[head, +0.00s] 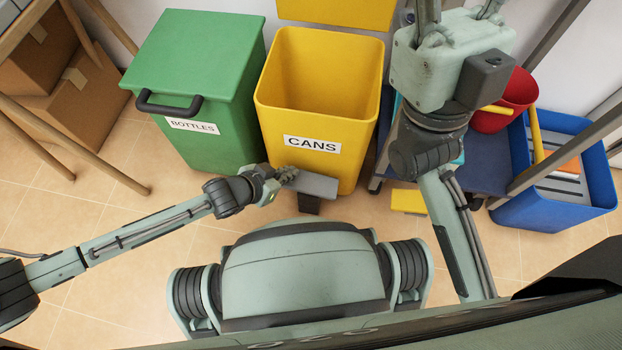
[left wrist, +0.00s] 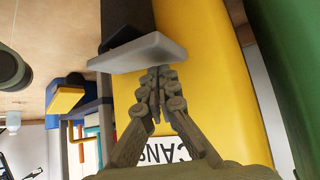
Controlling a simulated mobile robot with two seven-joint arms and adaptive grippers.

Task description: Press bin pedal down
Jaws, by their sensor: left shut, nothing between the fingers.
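The yellow bin (head: 275,120) labelled CANS stands in the middle of the head view. Its top is open, with the yellow lid (head: 340,12) raised behind it. Its grey pedal (head: 316,186) sticks out at the front base; the left wrist view shows it as a pale plate (left wrist: 140,52) on a dark bar. My left gripper (head: 288,174) is shut and empty, its tips at the pedal's left end. In the left wrist view its closed tips (left wrist: 158,84) appear against or just beside the plate; contact is unclear. My right gripper (head: 460,8) is raised, fingertips cut off by the frame.
A green BOTTLES bin (head: 215,75) with a dark handle stands left of the yellow one. To the right are a red bucket (head: 512,100), a blue crate (head: 590,205) and a low yellow object (head: 408,201). Cardboard boxes (head: 70,100) sit at the left. Tiled floor is clear at front left.

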